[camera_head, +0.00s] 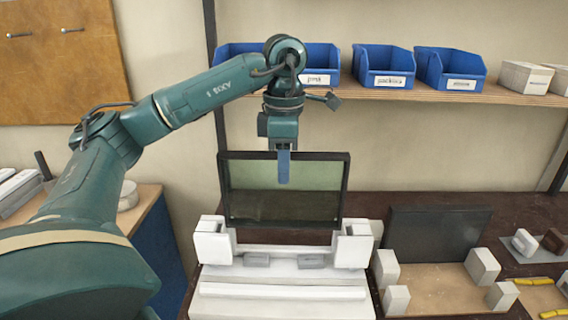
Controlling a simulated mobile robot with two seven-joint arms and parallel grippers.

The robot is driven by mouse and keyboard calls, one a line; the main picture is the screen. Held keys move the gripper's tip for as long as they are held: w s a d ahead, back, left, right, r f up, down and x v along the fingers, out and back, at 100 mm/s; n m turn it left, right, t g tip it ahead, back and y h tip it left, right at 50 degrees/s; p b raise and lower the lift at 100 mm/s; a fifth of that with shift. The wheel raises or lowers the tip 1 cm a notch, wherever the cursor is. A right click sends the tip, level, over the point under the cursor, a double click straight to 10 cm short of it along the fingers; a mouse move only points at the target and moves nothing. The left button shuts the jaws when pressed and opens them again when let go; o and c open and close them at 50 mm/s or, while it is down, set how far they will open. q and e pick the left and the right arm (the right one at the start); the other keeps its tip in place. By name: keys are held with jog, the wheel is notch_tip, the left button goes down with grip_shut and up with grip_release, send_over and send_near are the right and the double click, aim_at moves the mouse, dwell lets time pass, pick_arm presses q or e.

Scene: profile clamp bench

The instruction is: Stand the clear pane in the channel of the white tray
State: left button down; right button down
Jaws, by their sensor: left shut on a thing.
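The clear pane (284,205) has a dark frame and is upright, a little tilted in the picture. My left gripper (284,170) comes down from above and is shut on the pane's top edge near its middle. The white tray (282,292) is below and in front, with a white block at each end, left (214,243) and right (353,246). The pane's lower edge shows just above and behind the tray, between these blocks. I cannot tell whether it touches the channel. My right gripper is out of view.
A dark panel (435,232) stands behind a wooden board (440,290) with white corner blocks, to the right. Grey and brown pieces and yellow strips lie at the far right. Blue bins (450,68) sit on the shelf (400,94) behind my arm.

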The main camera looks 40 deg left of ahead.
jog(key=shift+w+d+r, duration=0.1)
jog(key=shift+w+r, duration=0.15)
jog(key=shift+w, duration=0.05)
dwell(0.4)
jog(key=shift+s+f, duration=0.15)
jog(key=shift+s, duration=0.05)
